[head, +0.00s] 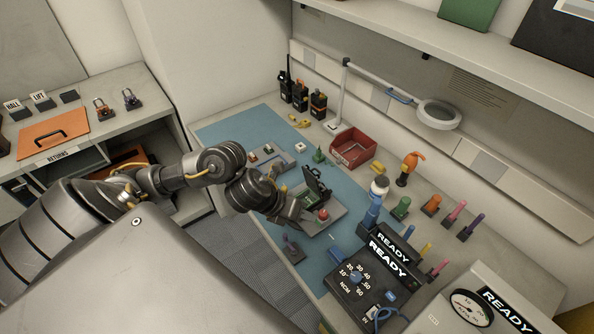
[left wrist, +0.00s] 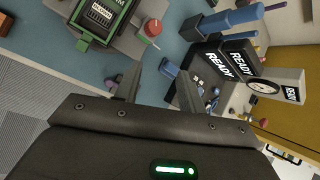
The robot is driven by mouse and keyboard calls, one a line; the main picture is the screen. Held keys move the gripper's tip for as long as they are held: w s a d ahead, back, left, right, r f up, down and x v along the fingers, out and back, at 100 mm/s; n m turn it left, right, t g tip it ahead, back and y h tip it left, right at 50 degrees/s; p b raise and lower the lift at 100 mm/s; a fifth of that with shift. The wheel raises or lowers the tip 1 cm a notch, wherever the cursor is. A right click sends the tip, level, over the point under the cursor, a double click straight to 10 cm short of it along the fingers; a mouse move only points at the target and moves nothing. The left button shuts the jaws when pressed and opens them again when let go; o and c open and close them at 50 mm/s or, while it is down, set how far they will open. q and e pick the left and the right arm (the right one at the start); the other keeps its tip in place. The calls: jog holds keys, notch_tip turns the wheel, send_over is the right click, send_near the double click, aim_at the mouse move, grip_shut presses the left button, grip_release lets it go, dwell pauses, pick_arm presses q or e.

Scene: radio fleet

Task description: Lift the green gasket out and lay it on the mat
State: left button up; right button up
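An opened radio (head: 314,185) sits in a grey fixture with a red knob (head: 323,214) on the blue mat (head: 255,122). The left wrist view shows its green-edged housing (left wrist: 84,30) at the top left, cut off by the frame. The green edging looks like the gasket, seated around the housing; I cannot make out its full outline. My left gripper (left wrist: 159,75) is open and empty, its fingers apart, to the right of and below the radio in that view. In the head view its wrist partly covers the fixture. My right gripper is not in view.
A red bin (head: 353,148) stands behind the radio. A READY tester with a dial (head: 366,282) stands at the front right, and a bottle-like blue tool (head: 374,200) stands near it. Several radios (head: 300,95) stand at the back. The mat's far left is clear.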

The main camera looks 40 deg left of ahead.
pick_arm(q)
jog(key=s+a+m+g+y, duration=0.15)
jog(key=a+m, duration=0.35)
jog(key=a, duration=0.5)
jog(key=shift+g+y, duration=0.25)
jog(key=shift+y, duration=0.2)
jog(key=shift+w+b+x, duration=0.1)
jog(key=shift+b+x, duration=0.1)
jog(key=shift+x, duration=2.3)
jog(key=shift+w+b+x, duration=0.15)
jog(key=shift+x, duration=2.3)
grip_shut()
